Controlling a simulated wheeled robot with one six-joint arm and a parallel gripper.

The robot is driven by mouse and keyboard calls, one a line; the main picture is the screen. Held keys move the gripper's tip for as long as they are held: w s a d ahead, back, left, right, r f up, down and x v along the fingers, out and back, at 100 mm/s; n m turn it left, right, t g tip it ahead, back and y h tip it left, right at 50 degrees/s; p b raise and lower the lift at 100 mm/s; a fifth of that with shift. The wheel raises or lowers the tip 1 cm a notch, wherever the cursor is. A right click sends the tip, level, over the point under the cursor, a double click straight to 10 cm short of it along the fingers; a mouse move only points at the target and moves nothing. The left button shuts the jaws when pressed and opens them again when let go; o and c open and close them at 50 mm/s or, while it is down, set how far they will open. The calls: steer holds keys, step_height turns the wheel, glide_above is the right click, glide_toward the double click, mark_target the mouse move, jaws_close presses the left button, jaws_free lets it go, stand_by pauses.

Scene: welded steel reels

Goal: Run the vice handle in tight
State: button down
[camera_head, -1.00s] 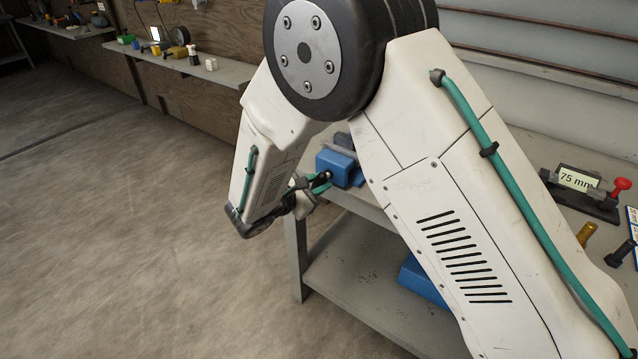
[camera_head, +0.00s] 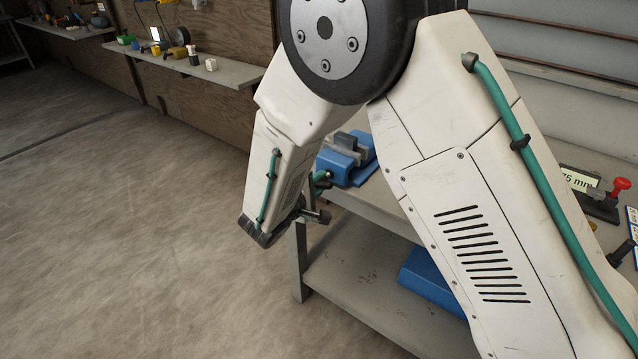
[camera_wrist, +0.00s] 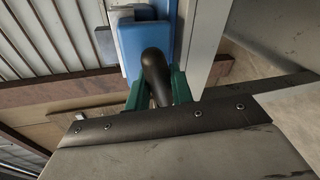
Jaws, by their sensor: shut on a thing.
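The blue bench vice (camera_head: 362,172) with grey jaws (camera_head: 345,141) sits at the bench's corner, partly behind my arm. It also shows at the top of the wrist view (camera_wrist: 131,46). My gripper (camera_wrist: 157,88) has green fingers on both sides of the dark, round-ended vice handle (camera_wrist: 156,66) and is shut on it, in front of the vice. In the head view my forearm hides most of the gripper, and only a bit of green finger shows beside the vice. I cannot tell the gap between the vice jaws.
The grey bench (camera_head: 385,205) has a lower shelf (camera_head: 345,262) with a blue box (camera_head: 428,283). At right on the bench stand a gauge with a "75 mm" label (camera_head: 580,178) and a red-knobbed clamp (camera_head: 620,187). A wall shelf (camera_head: 228,73) holds small items. The floor at left is clear.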

steer(key=shift+s+d+f+m+t+y, duration=0.1)
steer(key=shift+f+m+t+y, duration=0.05)
steer(key=shift+m, duration=0.35)
steer(key=shift+s+f+m+t+y, duration=0.1)
steer(key=shift+m+t+y, duration=0.05)
steer(key=shift+m, duration=0.35)
steer(key=c, duration=1.3)
jaws_free()
steer(key=shift+c, duration=0.2)
steer(key=shift+o, duration=0.4)
steer(key=shift+w, duration=0.1)
steer(key=shift+r, duration=0.1)
steer(key=v, duration=0.8)
